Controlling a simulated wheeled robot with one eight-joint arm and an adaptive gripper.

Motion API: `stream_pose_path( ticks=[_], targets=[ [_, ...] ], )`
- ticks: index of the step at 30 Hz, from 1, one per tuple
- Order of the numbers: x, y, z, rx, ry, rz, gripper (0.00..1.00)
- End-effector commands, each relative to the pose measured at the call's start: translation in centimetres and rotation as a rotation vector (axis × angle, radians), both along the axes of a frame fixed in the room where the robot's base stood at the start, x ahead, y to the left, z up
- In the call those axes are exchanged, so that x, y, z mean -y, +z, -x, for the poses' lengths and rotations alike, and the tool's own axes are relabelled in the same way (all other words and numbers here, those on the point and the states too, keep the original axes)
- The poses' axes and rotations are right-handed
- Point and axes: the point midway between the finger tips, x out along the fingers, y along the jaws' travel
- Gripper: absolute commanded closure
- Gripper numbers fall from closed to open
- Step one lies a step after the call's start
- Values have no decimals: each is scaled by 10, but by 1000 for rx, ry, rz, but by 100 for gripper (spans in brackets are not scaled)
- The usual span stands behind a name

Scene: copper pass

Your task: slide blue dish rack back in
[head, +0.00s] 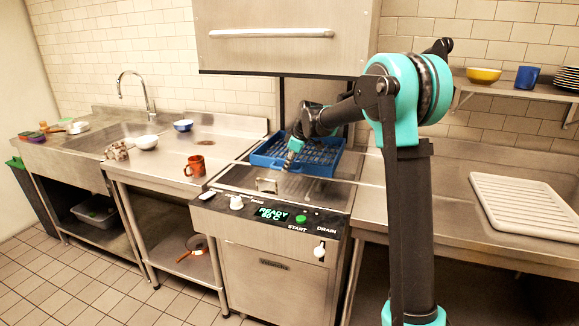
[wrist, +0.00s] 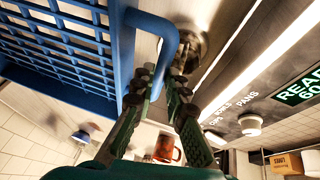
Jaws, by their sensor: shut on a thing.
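The blue dish rack (head: 318,170) sits under the raised hood of the dishwasher, at the back of its steel top, in the head view. Its grid and loop handle (wrist: 167,32) fill the upper left of the wrist view. In the wrist view my gripper (wrist: 163,82) is shut on the rack's handle, with a finger on either side of the blue bar.
The raised steel hood (head: 285,45) hangs above the rack. A white ribbed board (head: 525,205) lies on the right counter. The control panel (head: 270,215) is at the front.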

Motion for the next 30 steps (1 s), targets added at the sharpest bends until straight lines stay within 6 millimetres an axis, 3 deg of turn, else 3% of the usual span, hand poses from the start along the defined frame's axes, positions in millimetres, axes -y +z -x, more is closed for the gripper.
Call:
stream_pose_path(
  ticks=[2,3,8,19,30],
  targets=[
    [0,0,0,0,0,0,100],
    [0,0,0,0,0,0,83],
    [0,0,0,0,0,0,66],
    [3,7,2,0,0,0,66],
    [20,56,17,0,0,0,66]
  ],
)
